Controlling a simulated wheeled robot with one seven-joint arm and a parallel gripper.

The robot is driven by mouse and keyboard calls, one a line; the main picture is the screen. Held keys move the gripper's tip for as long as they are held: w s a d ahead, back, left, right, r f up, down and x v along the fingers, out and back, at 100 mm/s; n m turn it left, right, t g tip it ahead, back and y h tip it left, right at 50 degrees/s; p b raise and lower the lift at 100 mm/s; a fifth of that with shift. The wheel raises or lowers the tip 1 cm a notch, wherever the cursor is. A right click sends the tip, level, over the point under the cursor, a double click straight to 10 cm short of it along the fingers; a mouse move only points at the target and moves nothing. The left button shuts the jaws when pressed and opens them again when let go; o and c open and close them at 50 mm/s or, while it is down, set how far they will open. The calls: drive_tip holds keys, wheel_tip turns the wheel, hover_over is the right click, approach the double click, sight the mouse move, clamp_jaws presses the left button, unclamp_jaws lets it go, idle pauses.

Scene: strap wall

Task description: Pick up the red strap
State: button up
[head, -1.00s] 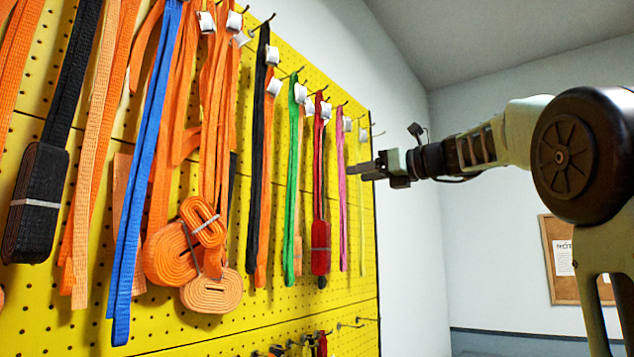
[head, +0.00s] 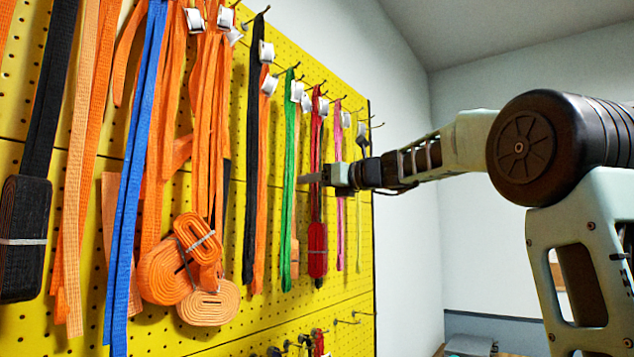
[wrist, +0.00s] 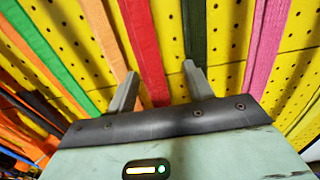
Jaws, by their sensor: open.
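The red strap (head: 317,247) hangs from a hook on the yellow pegboard, between the green strap (head: 288,190) and the pink strap (head: 340,230). Its lower end is a bundled red roll. In the wrist view the red strap (wrist: 143,45) runs down between the two fingers, nearer the left one. My gripper (head: 308,178) is open in front of the strap, level with its middle. In the wrist view the fingers of my gripper (wrist: 160,85) point at the board. A dark strap (wrist: 194,30) lies in line with the right fingertip. I cannot tell whether anything touches.
The yellow pegboard (head: 225,270) carries many close-hung straps. To the left are a blue strap (head: 135,170), orange straps and black straps (head: 252,150). Metal hooks with white tags stick out above. Free room lies right of the board's edge.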

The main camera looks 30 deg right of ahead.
drive_tip(key=c, duration=1.1)
drive_tip(key=shift+r, duration=0.15)
